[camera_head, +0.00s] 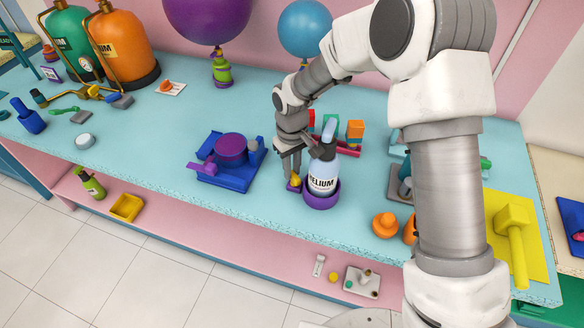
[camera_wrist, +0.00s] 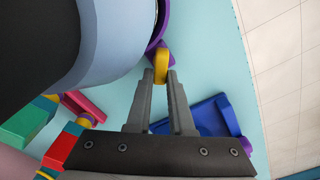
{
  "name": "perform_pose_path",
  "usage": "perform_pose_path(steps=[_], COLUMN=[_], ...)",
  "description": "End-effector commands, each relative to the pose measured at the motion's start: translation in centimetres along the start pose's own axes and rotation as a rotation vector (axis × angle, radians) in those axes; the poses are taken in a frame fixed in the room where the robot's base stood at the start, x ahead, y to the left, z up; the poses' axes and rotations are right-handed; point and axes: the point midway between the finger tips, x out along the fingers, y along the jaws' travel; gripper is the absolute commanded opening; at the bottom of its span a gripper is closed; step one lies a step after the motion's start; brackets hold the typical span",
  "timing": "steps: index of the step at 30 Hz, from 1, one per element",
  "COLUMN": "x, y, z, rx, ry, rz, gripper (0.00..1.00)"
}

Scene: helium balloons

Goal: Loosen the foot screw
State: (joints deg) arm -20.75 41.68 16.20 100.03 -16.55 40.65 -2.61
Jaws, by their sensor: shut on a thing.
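A small helium bottle (camera_head: 321,178) with a pale blue top stands upright in a round purple foot (camera_head: 320,201) near the front of the bench. A yellow foot screw (camera_head: 295,180) sticks out of the foot's left side on a purple lug. The screw also shows in the wrist view (camera_wrist: 161,64), beside the purple foot (camera_wrist: 156,35). My gripper (camera_head: 292,172) points down at the left of the bottle. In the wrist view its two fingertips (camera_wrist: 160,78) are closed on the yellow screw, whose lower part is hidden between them. The bottle fills the upper left there.
A blue tray with a purple drum (camera_head: 231,150) stands left of my gripper. Coloured blocks (camera_head: 355,129) stand behind the bottle. An orange knob (camera_head: 385,224) lies to the right, near the front edge. The bench (camera_head: 270,225) is bare just in front of the foot.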

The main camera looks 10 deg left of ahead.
Motion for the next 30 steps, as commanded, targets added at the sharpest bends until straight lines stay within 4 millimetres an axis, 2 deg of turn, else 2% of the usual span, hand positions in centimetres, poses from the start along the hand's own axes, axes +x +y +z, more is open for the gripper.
perform_pose_path(steps=[1,2,3,4,17,30], x=[-0.08,-0.08,-0.08,-0.08,-0.08,-0.25], y=[-0.01,-0.01,-0.01,-0.01,0.06,0.53], z=[-0.05,-0.05,-0.05,-0.05,-0.01,0.16], rx=[0.000,0.000,0.001,0.001,0.051,0.509], ry=[0.001,0.001,0.001,0.001,0.000,-0.001], rz=[0.000,0.000,0.000,0.000,0.000,0.001], gripper=[0.00,0.23,0.31,0.33,0.33,0.33])
